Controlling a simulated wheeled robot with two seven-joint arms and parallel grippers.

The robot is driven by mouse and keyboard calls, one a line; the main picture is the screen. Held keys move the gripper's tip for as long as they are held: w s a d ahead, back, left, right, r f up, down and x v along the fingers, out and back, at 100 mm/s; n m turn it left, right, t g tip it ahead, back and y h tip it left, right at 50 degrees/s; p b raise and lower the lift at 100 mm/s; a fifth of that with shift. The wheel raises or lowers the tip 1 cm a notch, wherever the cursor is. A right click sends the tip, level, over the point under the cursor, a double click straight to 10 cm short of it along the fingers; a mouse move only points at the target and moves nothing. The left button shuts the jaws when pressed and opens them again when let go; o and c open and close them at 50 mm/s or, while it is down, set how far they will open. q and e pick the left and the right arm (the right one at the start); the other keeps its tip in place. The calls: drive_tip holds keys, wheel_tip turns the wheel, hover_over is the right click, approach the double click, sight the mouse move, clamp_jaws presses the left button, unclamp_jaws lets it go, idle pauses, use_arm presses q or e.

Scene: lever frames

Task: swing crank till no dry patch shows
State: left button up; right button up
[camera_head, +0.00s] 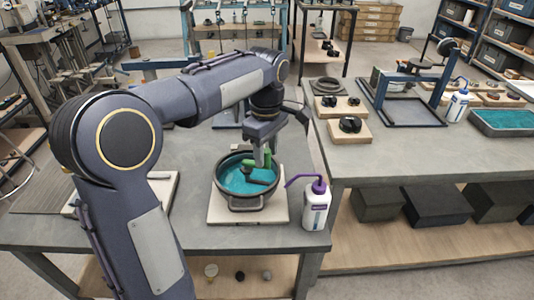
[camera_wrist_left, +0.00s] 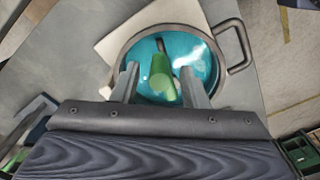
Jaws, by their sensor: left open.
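A dark round pot (camera_head: 246,203) with side handles stands on a pale board on the grey table. It holds teal liquid (camera_head: 236,180); no dry patch can be made out in the part that shows. A crank with a green grip (camera_head: 257,160) and a dark arm sits over the pot. My left gripper (camera_head: 262,160) is over the pot, pointing down. In the left wrist view the pot (camera_wrist_left: 224,28) surrounds the green grip (camera_wrist_left: 162,80), which lies between the two open fingers (camera_wrist_left: 160,85). Whether either finger touches it I cannot tell. My right gripper is not in view.
A white bottle with a purple cap and bent spout (camera_head: 316,205) stands just right of the pot. A second bench (camera_head: 400,152) at the right carries a blue frame (camera_head: 440,85), small parts and a teal tray (camera_head: 505,123).

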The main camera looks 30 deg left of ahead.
use_arm(q)
drive_tip(key=shift+f, duration=0.25)
drive_tip(key=shift+c, duration=0.2)
clamp_jaws()
